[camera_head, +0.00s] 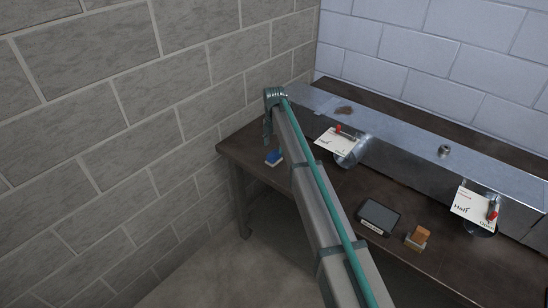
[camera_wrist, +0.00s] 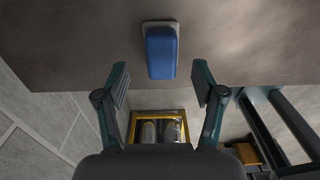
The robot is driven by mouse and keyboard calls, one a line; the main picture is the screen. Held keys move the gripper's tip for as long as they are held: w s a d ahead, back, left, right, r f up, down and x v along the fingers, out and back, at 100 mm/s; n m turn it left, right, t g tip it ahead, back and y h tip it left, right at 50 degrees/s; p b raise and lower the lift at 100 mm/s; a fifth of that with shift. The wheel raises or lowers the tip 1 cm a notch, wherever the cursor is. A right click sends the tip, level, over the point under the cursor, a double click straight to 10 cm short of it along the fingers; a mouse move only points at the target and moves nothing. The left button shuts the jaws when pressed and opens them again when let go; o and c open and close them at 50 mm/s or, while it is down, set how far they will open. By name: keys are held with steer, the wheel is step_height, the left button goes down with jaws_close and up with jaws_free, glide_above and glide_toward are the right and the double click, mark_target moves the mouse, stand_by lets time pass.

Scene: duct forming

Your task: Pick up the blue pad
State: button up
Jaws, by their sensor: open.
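The blue pad (camera_head: 274,157) lies on the left part of the brown table (camera_head: 240,150) in the head view. In the wrist view the blue pad (camera_wrist: 160,52) shows at the top middle, with a light grey strip at its far end. My gripper (camera_wrist: 161,85) is open and empty. Its two fingers stand to the left and right of the pad's near end in that picture, and no contact shows. In the head view my gripper (camera_head: 268,138) is partly hidden by my wrist, close to the pad.
A metal duct (camera_head: 400,140) runs along the table's back, with cards and red-handled items on it. A dark tablet-like box (camera_head: 379,216) and an orange pad (camera_head: 420,236) lie on the table at the right. A brick wall (camera_head: 100,120) stands close at the left.

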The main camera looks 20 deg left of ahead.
mark_target(274, 153)
steer(key=shift+s+f+p, duration=0.2)
steer(key=shift+f+p, duration=0.85)
steer(key=shift+f, duration=1.45)
steer(key=c, duration=1.3)
steer(key=shift+o, duration=0.2)
steer(key=shift+r, duration=0.15)
steer(key=shift+r, duration=0.6)
steer(key=s+d+r+b, duration=0.5)
steer(key=s+d+r, duration=0.4)
steer(key=d+r, duration=0.1)
steer(key=shift+s+d+r+b, duration=0.15)
steer(key=shift+d+r+b, duration=0.2)
steer(key=shift+r, duration=0.45)
